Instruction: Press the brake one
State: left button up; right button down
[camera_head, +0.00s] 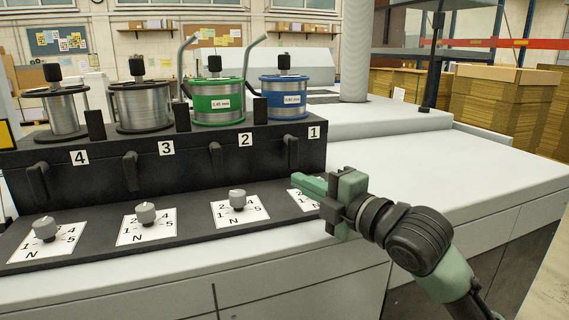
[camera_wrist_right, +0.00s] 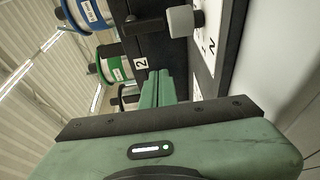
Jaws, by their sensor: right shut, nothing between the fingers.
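Brake one is the dark lever (camera_head: 291,152) on the front of the black spool stand, beside the label 1 (camera_head: 314,132) and below the blue spool (camera_head: 283,97). In the wrist view it is the black lever (camera_wrist_right: 143,27) near the top. My right gripper (camera_head: 300,182) is shut and empty, its green fingers pointing left. In the head view its fingertips appear just below the lever, over dial one's plate, with a small gap to the lever. In the wrist view the fingers (camera_wrist_right: 157,80) lie below the lever. My left gripper is out of view.
Brake levers two (camera_head: 216,155), three (camera_head: 130,170) and four (camera_head: 38,181) line the stand to the left. Grey dial knobs, such as dial two (camera_head: 237,199), stand below them. The gripper hides much of dial one's plate (camera_head: 304,203). The white machine top (camera_head: 430,165) at right is clear.

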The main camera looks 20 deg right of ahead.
aim_at(293, 153)
jog(key=shift+s+d+r, duration=0.1)
jog(key=shift+s+d, duration=0.05)
jog(key=shift+s, duration=0.1)
jog(key=shift+w, duration=0.35)
jog(key=p+x, duration=0.3)
jog(key=x, duration=0.7)
jog(key=shift+a, duration=0.2)
jog(key=d, duration=0.3)
jog(key=shift+s+d+p, duration=0.15)
jog(key=shift+d+p, duration=0.2)
jog(key=shift+p, duration=0.05)
jog(key=shift+d, duration=0.35)
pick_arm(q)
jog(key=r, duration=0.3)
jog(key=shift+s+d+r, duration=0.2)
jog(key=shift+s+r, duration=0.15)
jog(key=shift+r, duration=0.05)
pick_arm(e)
jog(key=shift+a, duration=0.15)
